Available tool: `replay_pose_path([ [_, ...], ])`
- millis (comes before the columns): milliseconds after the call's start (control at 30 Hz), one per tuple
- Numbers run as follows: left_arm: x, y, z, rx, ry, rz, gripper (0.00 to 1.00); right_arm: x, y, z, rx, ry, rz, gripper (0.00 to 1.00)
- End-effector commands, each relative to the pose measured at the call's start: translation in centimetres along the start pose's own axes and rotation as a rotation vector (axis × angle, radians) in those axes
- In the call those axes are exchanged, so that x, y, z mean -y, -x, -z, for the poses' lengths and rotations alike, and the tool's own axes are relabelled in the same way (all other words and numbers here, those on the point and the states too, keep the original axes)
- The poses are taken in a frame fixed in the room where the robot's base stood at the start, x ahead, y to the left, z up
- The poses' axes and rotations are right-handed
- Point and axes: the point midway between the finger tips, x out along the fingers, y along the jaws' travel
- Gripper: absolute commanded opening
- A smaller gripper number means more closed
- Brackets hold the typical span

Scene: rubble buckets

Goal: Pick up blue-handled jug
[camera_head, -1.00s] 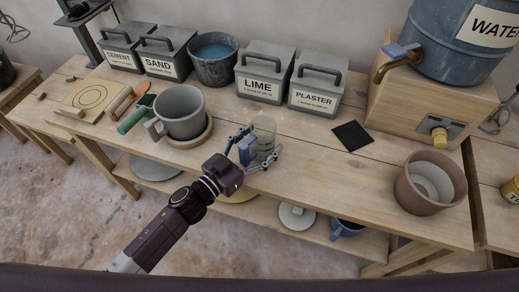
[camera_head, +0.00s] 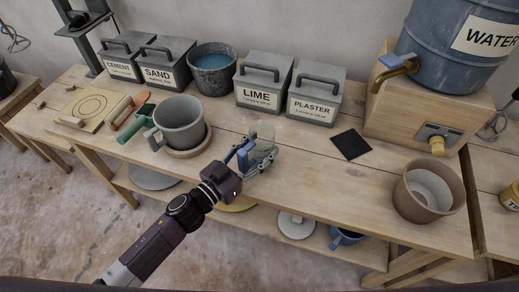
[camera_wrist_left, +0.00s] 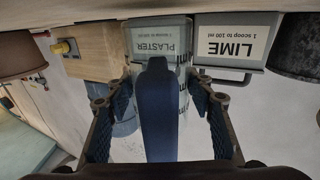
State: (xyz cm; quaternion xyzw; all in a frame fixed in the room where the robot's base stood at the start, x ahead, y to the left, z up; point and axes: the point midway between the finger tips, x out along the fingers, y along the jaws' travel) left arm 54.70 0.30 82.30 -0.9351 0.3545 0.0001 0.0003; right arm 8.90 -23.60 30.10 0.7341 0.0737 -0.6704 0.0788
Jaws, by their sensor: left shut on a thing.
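The jug (camera_head: 265,132) is clear with a blue handle (camera_head: 243,153). It is at the front edge of the workbench, right of the grey mug, and looks slightly tilted. My left gripper (camera_head: 256,158) is shut on the jug's handle from the front. In the left wrist view the blue handle (camera_wrist_left: 158,112) stands between my two fingers, with the clear jug body behind it. Whether the jug's base touches the bench is hard to tell. My right gripper is not in view.
A grey mug (camera_head: 180,122) on a round wooden board stands left of the jug. Lime (camera_head: 263,82) and plaster (camera_head: 314,92) boxes stand behind. A black mat (camera_head: 351,140) and brown pot (camera_head: 429,190) are to the right.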

Motion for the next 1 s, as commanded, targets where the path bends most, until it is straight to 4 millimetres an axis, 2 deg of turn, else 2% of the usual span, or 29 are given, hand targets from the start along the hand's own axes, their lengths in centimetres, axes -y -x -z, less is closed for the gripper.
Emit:
replay_pose_path([
  [33, 0.0, 0.0, 1.2, -0.004, -0.005, -0.002, 0.23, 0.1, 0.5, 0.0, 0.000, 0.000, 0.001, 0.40],
  [167, 0.0, 0.0, 3.9, -0.004, -0.006, -0.003, 0.23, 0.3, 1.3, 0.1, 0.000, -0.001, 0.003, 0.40],
  [400, 0.0, 0.0, 11.1, -0.005, -0.007, -0.004, 0.23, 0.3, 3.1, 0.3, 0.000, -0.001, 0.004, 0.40],
  [600, 0.0, 0.0, 15.7, -0.004, -0.004, -0.002, 0.23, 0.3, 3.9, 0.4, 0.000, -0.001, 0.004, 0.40],
  [800, 0.0, 0.0, 18.2, -0.002, -0.001, -0.001, 0.23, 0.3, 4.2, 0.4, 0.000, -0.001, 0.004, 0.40],
  [1000, -0.1, 0.1, 18.8, -0.001, 0.001, 0.001, 0.23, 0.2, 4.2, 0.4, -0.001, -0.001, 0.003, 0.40],
])
